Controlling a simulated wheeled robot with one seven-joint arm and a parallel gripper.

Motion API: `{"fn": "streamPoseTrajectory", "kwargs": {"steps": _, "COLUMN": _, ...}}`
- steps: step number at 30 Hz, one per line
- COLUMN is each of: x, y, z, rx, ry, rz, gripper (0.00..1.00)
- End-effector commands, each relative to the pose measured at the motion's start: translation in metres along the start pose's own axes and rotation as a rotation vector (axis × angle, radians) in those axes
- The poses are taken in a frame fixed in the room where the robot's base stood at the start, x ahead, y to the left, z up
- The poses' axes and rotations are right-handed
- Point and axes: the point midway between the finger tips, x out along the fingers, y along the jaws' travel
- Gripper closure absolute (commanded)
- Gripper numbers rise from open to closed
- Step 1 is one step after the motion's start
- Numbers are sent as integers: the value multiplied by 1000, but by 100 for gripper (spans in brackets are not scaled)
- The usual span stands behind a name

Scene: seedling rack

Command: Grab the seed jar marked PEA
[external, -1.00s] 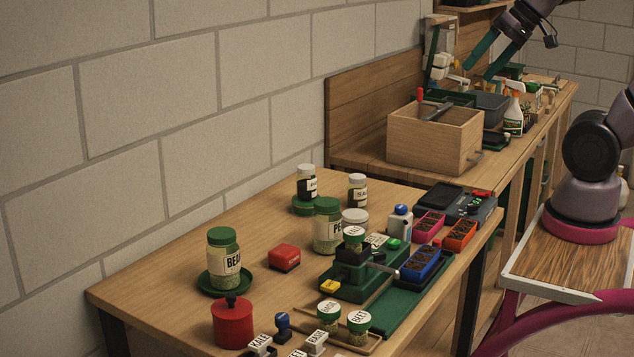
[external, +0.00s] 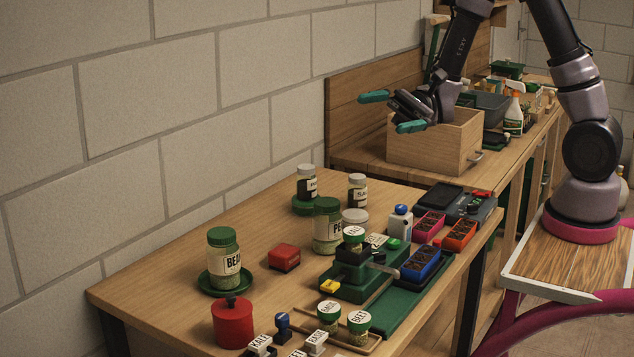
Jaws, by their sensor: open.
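The jar whose label shows "PE" (external: 327,232) stands upright on the near table, with a green lid and greenish contents. Its right side is partly hidden by a white-lidded jar (external: 355,219) and a green stamp-like device (external: 352,262). A similar larger jar marked BEA (external: 223,260) stands on a green saucer to the left, its label end cut off by the curve. My gripper (external: 390,112) is open and empty, its teal fingers spread apart. It hangs in the air above and beyond the jar, in front of the wooden box.
A red block (external: 284,257) lies between the two big jars. A red canister (external: 233,321) stands at the front. The wooden box (external: 440,146) stands on the far bench. The table's left back is bare.

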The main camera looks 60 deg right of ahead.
Motion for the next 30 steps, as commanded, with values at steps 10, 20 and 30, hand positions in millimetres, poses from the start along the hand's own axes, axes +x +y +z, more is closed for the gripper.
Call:
{"fn": "streamPoseTrajectory", "kwargs": {"steps": 10, "x": -63, "y": -63, "z": -163, "rx": 244, "ry": 55, "rz": -733, "gripper": 0}}
{"fn": "streamPoseTrajectory", "kwargs": {"steps": 20, "x": -170, "y": -21, "z": -292, "rx": 297, "ry": 361, "rz": -1233, "gripper": 0}}
{"fn": "streamPoseTrajectory", "kwargs": {"steps": 30, "x": -186, "y": -22, "z": -313, "rx": 288, "ry": 421, "rz": -1304, "gripper": 0}}
